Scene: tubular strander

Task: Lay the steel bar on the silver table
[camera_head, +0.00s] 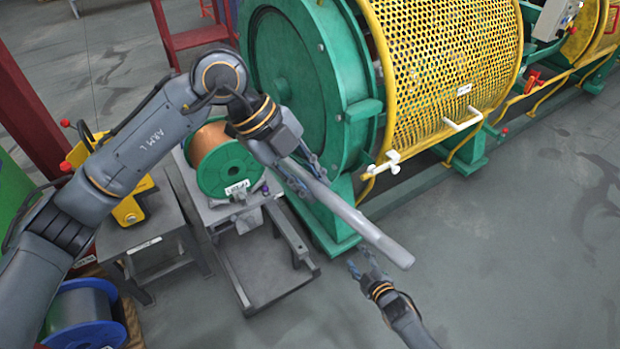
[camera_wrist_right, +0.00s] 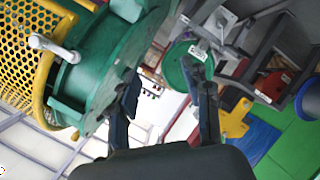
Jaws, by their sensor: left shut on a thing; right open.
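The steel bar (camera_head: 365,228) is a long light-grey bar that slants down to the right in the head view. My left gripper (camera_head: 302,165) is shut on its upper end and holds it in the air in front of the green machine. The bar's lower right end is free. My right gripper (camera_head: 362,266) is open and empty, just below and left of that free end. Its two spread fingers also show in the right wrist view (camera_wrist_right: 165,95), with nothing between them. A grey metal table (camera_head: 168,222) stands at the left; I cannot tell whether it is the silver table.
A copper wire spool (camera_head: 225,172) with green flanges sits on a grey stand beside my left arm. A yellow device (camera_head: 128,210) stands on the grey table. The green machine with its yellow mesh guard (camera_head: 440,60) fills the back. The floor at lower right is clear.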

